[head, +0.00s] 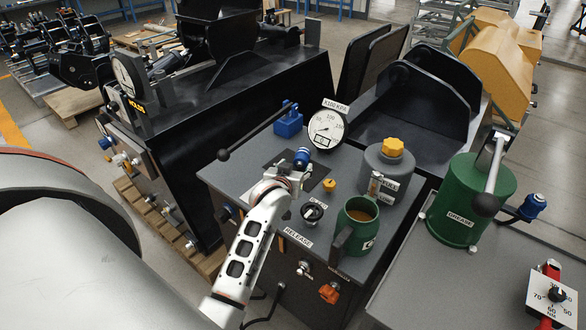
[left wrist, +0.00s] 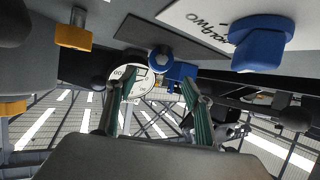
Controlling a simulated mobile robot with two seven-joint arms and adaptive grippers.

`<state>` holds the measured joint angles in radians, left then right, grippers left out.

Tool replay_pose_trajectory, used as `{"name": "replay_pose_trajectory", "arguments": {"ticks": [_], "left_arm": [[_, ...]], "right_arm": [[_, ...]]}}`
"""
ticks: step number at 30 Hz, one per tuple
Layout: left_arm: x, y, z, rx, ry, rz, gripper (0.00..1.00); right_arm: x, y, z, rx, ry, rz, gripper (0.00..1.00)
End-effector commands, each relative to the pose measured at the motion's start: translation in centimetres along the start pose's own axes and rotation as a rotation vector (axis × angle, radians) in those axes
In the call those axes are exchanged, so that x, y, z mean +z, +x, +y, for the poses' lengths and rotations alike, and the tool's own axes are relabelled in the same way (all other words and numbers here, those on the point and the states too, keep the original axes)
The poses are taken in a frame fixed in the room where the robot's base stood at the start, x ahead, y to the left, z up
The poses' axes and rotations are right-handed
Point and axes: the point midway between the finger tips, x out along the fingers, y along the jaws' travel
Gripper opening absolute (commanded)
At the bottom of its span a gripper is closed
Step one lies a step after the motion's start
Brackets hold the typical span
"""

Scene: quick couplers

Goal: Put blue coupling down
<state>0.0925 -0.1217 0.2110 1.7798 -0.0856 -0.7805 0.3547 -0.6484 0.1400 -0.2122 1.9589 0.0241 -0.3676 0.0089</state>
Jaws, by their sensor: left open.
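The blue coupling (head: 302,157) is on or just above the dark mat (head: 322,166) on the grey bench, close to the gauge. It also shows in the left wrist view (left wrist: 160,59), beyond and between the two fingertips. My left gripper (head: 289,172) is open beside the coupling, over the dark mat. In the left wrist view its two fingers (left wrist: 159,88) stand apart with nothing clasped between them. The gripper hides part of the coupling's lower end in the head view, so I cannot tell its exact contact with the mat. My right gripper is not in view.
The round pressure gauge (head: 326,129) and a blue valve block (head: 289,124) with a long lever stand behind. A green mug (head: 357,232), a grey can (head: 388,172) and a yellow cap (head: 329,185) crowd the right. A green grease drum (head: 470,200) stands further right.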

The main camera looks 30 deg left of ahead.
Motion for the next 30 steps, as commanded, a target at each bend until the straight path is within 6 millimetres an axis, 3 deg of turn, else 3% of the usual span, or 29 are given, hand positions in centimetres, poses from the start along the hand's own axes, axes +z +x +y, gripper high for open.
{"name": "replay_pose_trajectory", "arguments": {"ticks": [3,9,30], "left_arm": [[0.0,-1.6,0.1,0.001,-0.001,0.000,0.52],[0.0,-2.7,0.0,0.000,0.001,0.000,0.52],[0.0,-2.7,0.0,0.000,0.001,-0.001,0.52]], "right_arm": [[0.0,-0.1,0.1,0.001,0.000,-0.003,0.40],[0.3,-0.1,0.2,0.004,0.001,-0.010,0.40],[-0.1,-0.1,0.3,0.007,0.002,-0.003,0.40]]}}
